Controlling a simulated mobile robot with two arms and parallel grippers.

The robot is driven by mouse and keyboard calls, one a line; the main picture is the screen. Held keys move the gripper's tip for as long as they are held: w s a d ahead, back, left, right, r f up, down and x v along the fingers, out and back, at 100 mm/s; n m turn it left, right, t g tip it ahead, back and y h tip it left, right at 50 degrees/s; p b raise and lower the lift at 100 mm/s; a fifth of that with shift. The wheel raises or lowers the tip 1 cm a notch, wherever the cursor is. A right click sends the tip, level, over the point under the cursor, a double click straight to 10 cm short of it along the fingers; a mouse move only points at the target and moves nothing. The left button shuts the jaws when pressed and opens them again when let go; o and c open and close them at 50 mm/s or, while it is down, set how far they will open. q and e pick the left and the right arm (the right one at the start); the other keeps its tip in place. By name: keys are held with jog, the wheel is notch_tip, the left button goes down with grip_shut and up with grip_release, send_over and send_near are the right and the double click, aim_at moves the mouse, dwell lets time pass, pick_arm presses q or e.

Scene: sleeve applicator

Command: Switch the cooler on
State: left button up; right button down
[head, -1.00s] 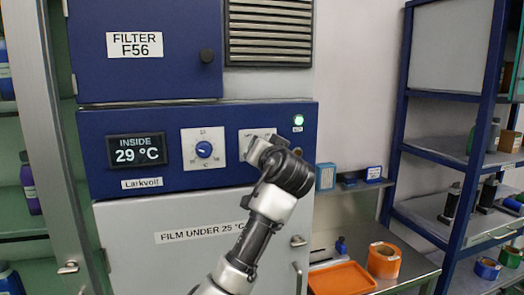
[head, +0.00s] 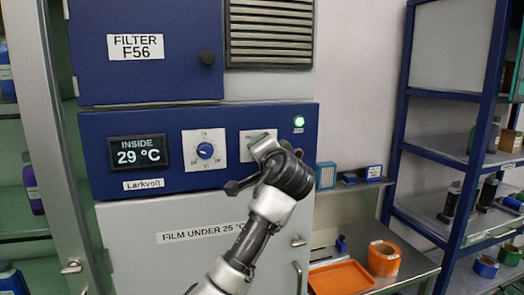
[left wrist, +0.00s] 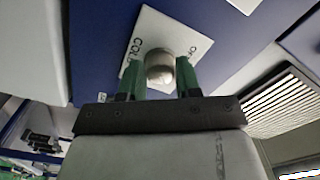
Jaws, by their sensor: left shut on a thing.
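The cooler's blue panel (head: 170,118) has a display (head: 139,152) reading INSIDE 29 °C, a blue dial (head: 204,150) on a white plate, and a lit green lamp (head: 299,122). To the right of the dial is a white switch plate (head: 246,137), mostly hidden by my left gripper (head: 262,146). In the left wrist view, my left gripper (left wrist: 159,80) has its green fingers shut on a round silver knob (left wrist: 160,66). Part of the lettering on the plate (left wrist: 150,28) is covered; "COL" and "O" show. My right gripper is not in view.
Below the panel is a grey door (head: 150,215) labelled FILM UNDER 25 °C. Above are a FILTER F56 door (head: 145,75) and a vent grille (head: 270,35). At right, a bench holds an orange tray (head: 340,278) and a tape roll (head: 384,258), beside a blue shelf rack (head: 475,155).

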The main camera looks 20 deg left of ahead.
pick_arm(q)
jog(key=o, duration=0.9)
jog(key=b+v, duration=0.5)
jog(key=v, duration=0.6)
jog(key=shift+w+b, duration=0.1)
jog(key=shift+b, duration=0.2)
